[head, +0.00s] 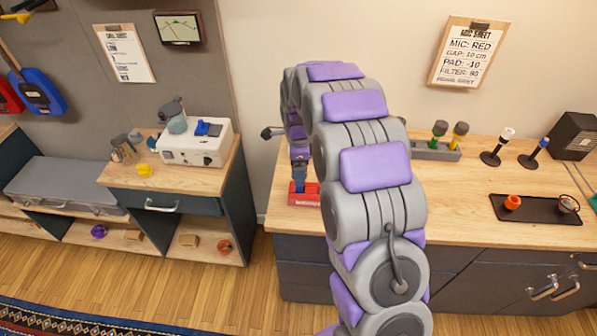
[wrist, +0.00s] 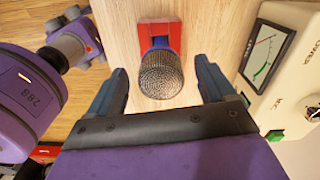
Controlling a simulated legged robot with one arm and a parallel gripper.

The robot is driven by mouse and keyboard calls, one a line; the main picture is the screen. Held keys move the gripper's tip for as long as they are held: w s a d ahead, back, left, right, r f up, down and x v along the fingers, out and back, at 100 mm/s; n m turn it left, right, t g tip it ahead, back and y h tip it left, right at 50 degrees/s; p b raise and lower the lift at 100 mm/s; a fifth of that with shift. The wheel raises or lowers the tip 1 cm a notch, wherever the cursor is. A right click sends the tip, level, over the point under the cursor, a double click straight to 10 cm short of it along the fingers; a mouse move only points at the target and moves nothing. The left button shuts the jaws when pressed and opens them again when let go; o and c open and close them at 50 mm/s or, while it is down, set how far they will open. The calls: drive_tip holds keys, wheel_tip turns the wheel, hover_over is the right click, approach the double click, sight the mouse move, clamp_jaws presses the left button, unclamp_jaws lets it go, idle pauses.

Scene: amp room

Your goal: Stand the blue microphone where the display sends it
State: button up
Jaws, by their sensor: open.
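A microphone with a grey mesh head (wrist: 160,76) and a blue part beneath it is at a red holder (wrist: 174,30) in the wrist view. My gripper (wrist: 161,66) is open, with one dark finger on each side of the mesh head and visible gaps. In the head view the red holder (head: 304,194) sits at the left end of the right counter, with my gripper above it; my arm hides much there. A sheet (head: 466,52) on the wall reads "MIC: RED". A needle meter (wrist: 265,52) marked "POWER" shows in the wrist view.
On the right counter (head: 455,172) stand a grey rack (head: 436,152), a white-topped stand (head: 500,146), a blue-topped stand (head: 536,152), a black tray (head: 536,209) and a dark box (head: 574,136). Bare wood lies left of the tray. A white device (head: 194,148) stands on the left cabinet.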

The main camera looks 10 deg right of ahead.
wheel_tip(320, 180, up, 14)
drive_tip(key=p, duration=0.1)
drive_tip(key=shift+p, duration=0.3)
idle(0.3)
drive_tip(key=s+r+n+g+b, duration=0.15)
drive_tip(key=s+n, duration=0.35)
drive_tip(key=s, duration=0.6)
drive_tip(key=s+r+n+t+p, duration=0.1)
drive_tip(key=s+r+n, duration=0.1)
drive_tip(key=s+n, duration=0.65)
drive_tip(key=s+f+n, duration=0.2)
drive_tip(key=s+n, duration=0.1)
drive_tip(key=s, duration=0.8)
drive_tip(key=s+f+n+g+b, duration=0.1)
drive_tip(key=s+f+n, duration=0.1)
drive_tip(key=s, duration=0.9)
drive_tip(key=shift+s+f+n, duration=0.2)
drive_tip(key=shift+s+n, duration=0.15)
drive_tip(key=shift+n, duration=0.4)
